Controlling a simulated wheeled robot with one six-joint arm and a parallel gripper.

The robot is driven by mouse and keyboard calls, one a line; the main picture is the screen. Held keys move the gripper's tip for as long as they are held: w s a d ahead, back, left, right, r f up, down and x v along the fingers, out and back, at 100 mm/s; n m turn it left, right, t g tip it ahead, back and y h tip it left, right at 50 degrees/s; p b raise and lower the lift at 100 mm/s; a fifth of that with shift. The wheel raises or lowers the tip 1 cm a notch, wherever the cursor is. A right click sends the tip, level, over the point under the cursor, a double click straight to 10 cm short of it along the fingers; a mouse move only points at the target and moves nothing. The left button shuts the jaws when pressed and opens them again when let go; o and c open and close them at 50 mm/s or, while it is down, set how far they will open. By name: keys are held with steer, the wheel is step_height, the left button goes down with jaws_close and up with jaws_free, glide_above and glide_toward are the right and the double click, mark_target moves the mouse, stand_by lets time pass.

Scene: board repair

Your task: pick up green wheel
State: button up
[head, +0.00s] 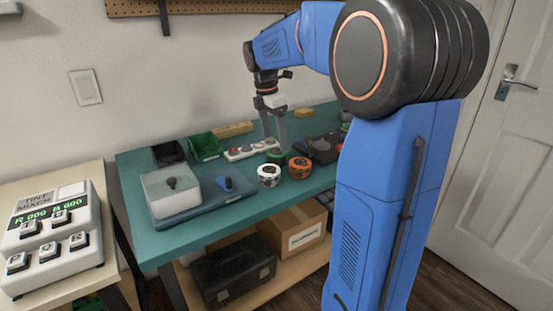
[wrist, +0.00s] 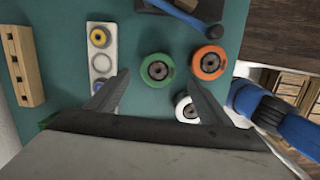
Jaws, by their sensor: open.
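The green wheel (wrist: 157,70) lies flat on the teal table in the wrist view, just beyond my open fingertips and roughly midway between them. In the head view the green wheel (head: 276,156) is partly hidden behind the orange and white wheels. My gripper (head: 274,146) points down above the table there, and its empty fingers (wrist: 156,84) are spread apart in the wrist view. An orange wheel (wrist: 209,63) lies right of the green one. A white wheel (wrist: 187,109) lies nearer, partly hidden by my right finger.
A pale strip with round pieces (wrist: 99,63) lies left of the green wheel, and a wooden block (wrist: 22,66) farther left. A blue-handled tool (wrist: 212,31) lies beyond. A white box (head: 170,191) and a green bin (head: 205,146) stand on the table's left part.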

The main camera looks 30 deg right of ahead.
mark_target(277, 151)
steer(key=shift+w+d+f, duration=0.1)
steer(key=shift+d+f, duration=0.1)
steer(key=shift+f, duration=0.95)
steer(key=shift+d+f, duration=0.15)
steer(key=shift+f, duration=1.05)
steer(key=shift+w+d+f, duration=0.1)
steer(key=shift+d+f, duration=0.1)
steer(key=shift+f, duration=0.95)
steer(key=c, duration=1.2)
steer(key=shift+c, duration=0.2)
